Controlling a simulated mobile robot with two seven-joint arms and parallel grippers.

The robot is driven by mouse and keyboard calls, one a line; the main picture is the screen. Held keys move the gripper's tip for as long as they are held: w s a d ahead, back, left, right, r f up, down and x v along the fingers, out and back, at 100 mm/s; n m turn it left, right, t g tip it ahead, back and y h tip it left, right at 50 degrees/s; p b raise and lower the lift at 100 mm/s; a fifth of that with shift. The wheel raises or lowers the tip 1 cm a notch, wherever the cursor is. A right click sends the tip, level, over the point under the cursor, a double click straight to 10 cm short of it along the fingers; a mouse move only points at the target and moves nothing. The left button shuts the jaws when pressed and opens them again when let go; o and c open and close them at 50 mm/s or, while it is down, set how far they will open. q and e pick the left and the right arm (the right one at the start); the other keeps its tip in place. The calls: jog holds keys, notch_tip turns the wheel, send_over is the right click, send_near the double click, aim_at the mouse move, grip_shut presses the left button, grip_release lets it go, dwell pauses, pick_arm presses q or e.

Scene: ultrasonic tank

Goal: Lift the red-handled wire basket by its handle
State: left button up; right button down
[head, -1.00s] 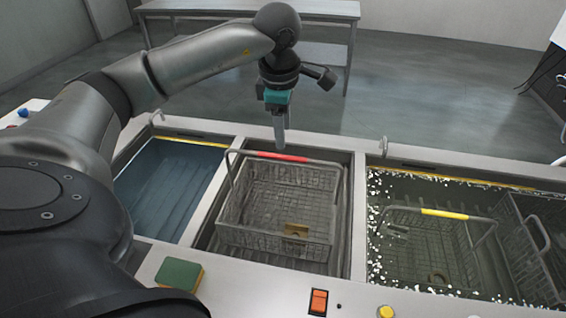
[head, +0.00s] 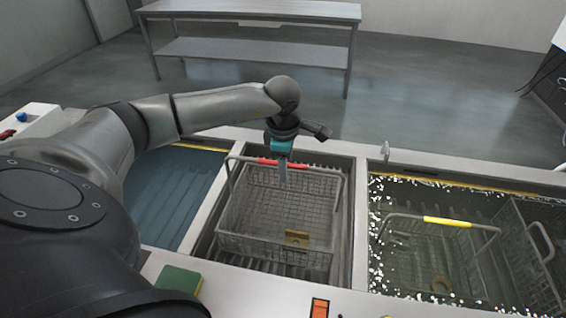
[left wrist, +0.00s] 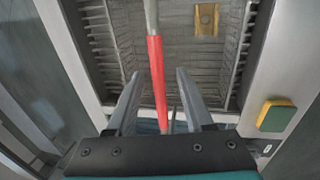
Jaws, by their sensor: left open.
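The wire basket (head: 262,215) sits in the middle tank bay, its handle upright with a red grip (head: 268,161). My left gripper (head: 283,182) is at the red grip in the head view, pointing down. In the left wrist view the red grip (left wrist: 157,80) runs between the two open fingers of my left gripper (left wrist: 157,95). The fingers stand on either side of it, and I cannot tell whether either touches it. A brass part (head: 297,237) lies in the basket; it also shows in the left wrist view (left wrist: 207,19). My right gripper is not in view.
The right bay holds bubbly liquid and a basket with a yellow grip (head: 447,222). The left bay (head: 170,195) holds dark blue liquid. A green and yellow sponge (head: 180,281) and an orange switch (head: 320,308) are on the front ledge. A metal bench (head: 250,12) stands behind.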

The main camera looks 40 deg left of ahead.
pick_arm(q)
jog(key=f, duration=0.3)
jog(key=shift+w+a+f, duration=0.1)
jog(key=shift+w+a, duration=0.1)
jog(key=shift+w, duration=0.1)
grip_shut()
dwell(0.3)
jog(key=shift+w, duration=0.15)
